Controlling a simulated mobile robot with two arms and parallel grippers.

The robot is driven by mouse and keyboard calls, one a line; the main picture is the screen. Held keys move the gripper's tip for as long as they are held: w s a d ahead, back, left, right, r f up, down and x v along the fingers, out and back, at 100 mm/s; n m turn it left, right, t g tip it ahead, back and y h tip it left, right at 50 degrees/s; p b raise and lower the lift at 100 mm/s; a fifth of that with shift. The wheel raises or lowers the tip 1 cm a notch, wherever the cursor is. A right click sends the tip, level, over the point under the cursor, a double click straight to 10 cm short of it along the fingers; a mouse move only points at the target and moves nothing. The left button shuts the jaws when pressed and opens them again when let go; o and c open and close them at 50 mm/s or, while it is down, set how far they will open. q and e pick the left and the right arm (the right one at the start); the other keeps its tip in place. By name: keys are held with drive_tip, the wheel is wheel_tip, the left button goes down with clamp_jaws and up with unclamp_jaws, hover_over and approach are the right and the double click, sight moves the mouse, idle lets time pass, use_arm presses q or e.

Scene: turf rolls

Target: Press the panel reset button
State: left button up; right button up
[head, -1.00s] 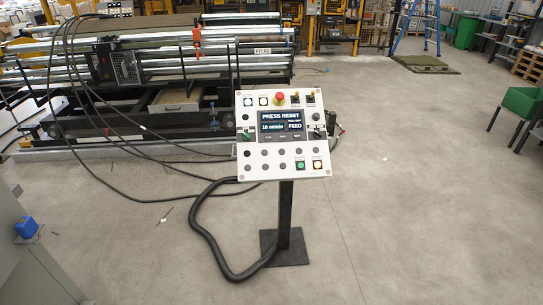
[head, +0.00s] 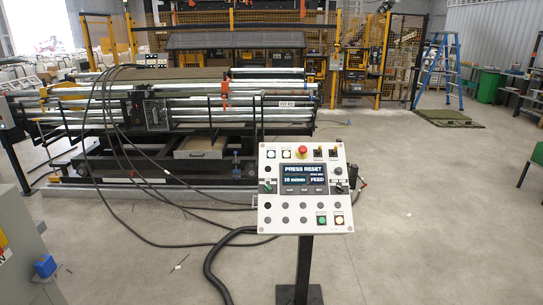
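The control panel (head: 305,220) is a white tilted plate on a black post (head: 304,265), standing right of centre in the head view. Its screen (head: 303,175) reads "PRESS RESET", with "FEED" and a speed line below. A red mushroom button (head: 302,151) sits at its top. A green button (head: 322,220) and a lit pale yellow button (head: 339,220) sit at its lower right. Two pale square buttons (head: 286,154) are at the upper left. The button labels are too small to read. Neither of my grippers is in view.
A roller machine (head: 180,120) stands behind the panel at left. Black cables and a thick hose (head: 213,262) lie on the floor left of the post. A grey cabinet (head: 25,262) is at the lower left. A blue ladder (head: 440,72) stands far right. The floor right of the panel is clear.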

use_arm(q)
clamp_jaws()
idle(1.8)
